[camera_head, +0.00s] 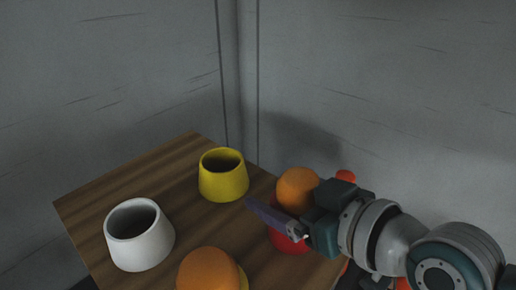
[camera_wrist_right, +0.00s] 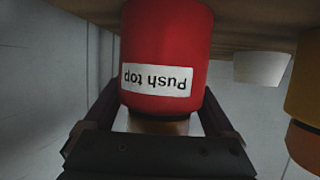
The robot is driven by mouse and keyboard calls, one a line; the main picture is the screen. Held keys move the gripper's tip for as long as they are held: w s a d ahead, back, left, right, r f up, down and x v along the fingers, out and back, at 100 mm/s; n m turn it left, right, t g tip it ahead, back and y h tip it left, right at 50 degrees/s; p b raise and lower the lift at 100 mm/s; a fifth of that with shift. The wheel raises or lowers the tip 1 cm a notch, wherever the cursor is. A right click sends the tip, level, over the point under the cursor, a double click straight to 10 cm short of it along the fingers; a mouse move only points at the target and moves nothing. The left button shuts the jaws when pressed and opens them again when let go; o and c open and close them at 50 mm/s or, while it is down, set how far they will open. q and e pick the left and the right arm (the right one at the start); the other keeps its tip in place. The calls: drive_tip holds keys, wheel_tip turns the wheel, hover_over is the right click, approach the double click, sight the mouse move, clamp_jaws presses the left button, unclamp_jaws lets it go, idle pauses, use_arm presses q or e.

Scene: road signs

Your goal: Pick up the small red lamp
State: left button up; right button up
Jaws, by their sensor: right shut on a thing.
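The small red lamp has a red body (camera_head: 285,241) and a rounded orange top (camera_head: 297,188). It is at the right side of the wooden table in the head view. In the right wrist view its red body (camera_wrist_right: 165,40) fills the middle, with a white "Push top" label upside down. My right gripper (camera_head: 272,214) comes in from the right and is shut on the lamp, one finger on each side in the wrist view. The gripper hides part of the lamp, and I cannot tell whether its base touches the table. My left gripper is not in view.
On the wooden table (camera_head: 95,203) stand a white cup (camera_head: 140,246) at left and a yellow cup (camera_head: 224,182) at the back. A yellow lamp with an orange top (camera_head: 208,270) is at the front edge. Grey walls meet behind the table.

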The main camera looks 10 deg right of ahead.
drive_tip(key=shift+r, duration=0.1)
wheel_tip(320, 180, up, 20)
drive_tip(key=p, duration=1)
